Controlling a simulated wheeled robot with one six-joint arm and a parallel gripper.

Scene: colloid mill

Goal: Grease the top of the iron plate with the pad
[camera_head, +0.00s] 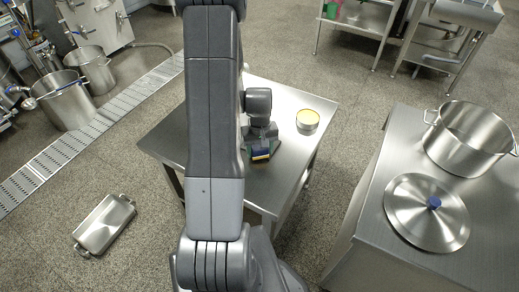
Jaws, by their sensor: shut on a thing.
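My gripper (262,147) is low over the steel table (284,168), right of my arm's big grey link. Whether the pad touches a surface below is too small to tell. A round tin (307,121) with yellow content, perhaps grease, stands on the table to the right of my gripper, apart from it. I cannot make out the iron plate for sure; my arm covers the left middle of the table.
A metal pan (104,224) lies on the floor at left. Steel buckets (65,100) stand beyond the drain grate (85,137). The table's right front is bare.

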